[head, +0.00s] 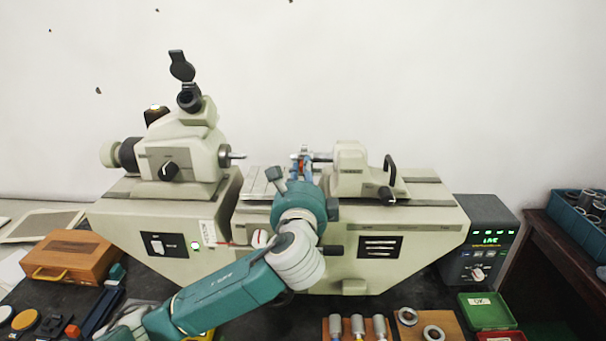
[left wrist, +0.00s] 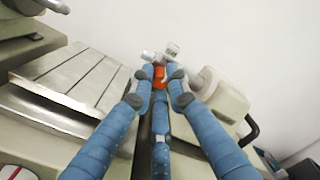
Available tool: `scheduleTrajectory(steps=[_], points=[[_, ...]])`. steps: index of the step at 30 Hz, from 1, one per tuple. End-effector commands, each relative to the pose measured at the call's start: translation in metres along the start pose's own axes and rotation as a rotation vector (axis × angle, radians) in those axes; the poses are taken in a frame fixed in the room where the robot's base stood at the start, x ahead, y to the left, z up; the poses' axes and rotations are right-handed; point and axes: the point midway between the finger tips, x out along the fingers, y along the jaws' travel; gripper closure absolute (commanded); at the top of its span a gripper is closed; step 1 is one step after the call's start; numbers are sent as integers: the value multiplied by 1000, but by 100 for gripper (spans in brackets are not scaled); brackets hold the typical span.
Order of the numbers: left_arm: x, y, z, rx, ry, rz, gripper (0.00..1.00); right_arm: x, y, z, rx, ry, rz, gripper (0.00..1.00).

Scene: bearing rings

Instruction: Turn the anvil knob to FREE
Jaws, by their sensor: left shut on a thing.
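My left gripper (head: 303,165) reaches over the middle of the measuring machine, its teal arm coming from the lower left. In the left wrist view its blue fingers (left wrist: 161,74) are closed on a small orange-red part (left wrist: 159,77), in front of a metal spindle end (left wrist: 160,56). The fingers hide most of this part, so I cannot tell whether it is the anvil knob. The tailstock block (head: 351,172) stands just right of the fingers, with a black handle and a dark knob (head: 386,194). No FREE mark is readable. My right gripper is not in view.
The headstock (head: 188,150) with its eyepiece and black knob (head: 170,171) stands left. A control box (head: 483,245) shows green letters at the right. A wooden case (head: 70,258), a green tray (head: 487,311) and boards of parts lie in front.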

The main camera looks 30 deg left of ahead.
Motion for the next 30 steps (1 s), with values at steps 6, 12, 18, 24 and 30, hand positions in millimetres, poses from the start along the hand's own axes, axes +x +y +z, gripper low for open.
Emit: scheduleTrajectory(steps=[6, 12, 18, 24, 30], points=[[-1, 4, -5, -154, 5, 9, 100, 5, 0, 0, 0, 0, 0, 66], [-1, 4, -5, -245, 3, 11, 100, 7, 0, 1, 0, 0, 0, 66], [-1, 4, -4, -289, 1, 10, 100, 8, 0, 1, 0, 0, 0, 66], [-1, 3, -4, -301, 1, 10, 100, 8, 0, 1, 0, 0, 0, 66], [-1, 4, -4, -300, 1, 11, 100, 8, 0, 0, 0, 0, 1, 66]])
